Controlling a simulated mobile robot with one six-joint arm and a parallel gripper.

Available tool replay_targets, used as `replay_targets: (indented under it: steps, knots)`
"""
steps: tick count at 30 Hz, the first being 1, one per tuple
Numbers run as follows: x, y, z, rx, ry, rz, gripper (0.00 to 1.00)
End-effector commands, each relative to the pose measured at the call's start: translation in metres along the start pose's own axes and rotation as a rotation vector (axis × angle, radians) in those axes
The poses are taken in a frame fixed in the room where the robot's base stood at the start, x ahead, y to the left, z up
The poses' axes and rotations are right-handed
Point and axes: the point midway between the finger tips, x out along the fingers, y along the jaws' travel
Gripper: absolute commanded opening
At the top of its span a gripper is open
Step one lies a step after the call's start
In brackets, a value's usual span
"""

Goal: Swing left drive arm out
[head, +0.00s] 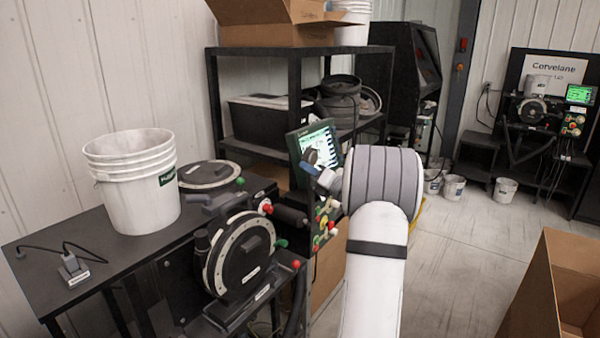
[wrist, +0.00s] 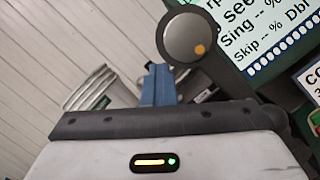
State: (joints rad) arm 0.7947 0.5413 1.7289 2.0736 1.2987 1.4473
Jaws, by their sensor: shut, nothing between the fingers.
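The seed meter (head: 241,258), a round black disc housing with a pale rim, stands at the front of the dark bench. A dark cylindrical part (head: 290,213) sits right of it, near a red knob (head: 267,208). I cannot tell for certain which part is the left drive arm. My gripper (head: 312,170) is shut and empty, in front of the lit monitor (head: 322,142). In the wrist view its blue fingers (wrist: 157,75) are together, beside a round grey knob-like part (wrist: 187,38) with an orange dot. I cannot tell whether they touch.
A white bucket (head: 133,185) stands on the bench (head: 45,265) at left. A dark shelf (head: 262,143) is behind. Red, green and yellow controls (head: 325,225) sit below the monitor. An open cardboard box (head: 540,290) is at lower right. Floor between is clear.

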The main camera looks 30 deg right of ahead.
Motion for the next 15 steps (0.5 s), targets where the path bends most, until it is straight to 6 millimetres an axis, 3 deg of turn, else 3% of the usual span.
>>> replay_targets:
  steps: [1, 8, 15]
  knots:
    - [-0.001, 0.001, 0.010, -0.009, -0.019, -0.005, 0.00]
    - [0.001, 0.003, 0.009, -0.010, -0.018, -0.003, 0.00]
    - [-0.002, 0.018, -0.018, -0.010, -0.008, 0.002, 0.00]
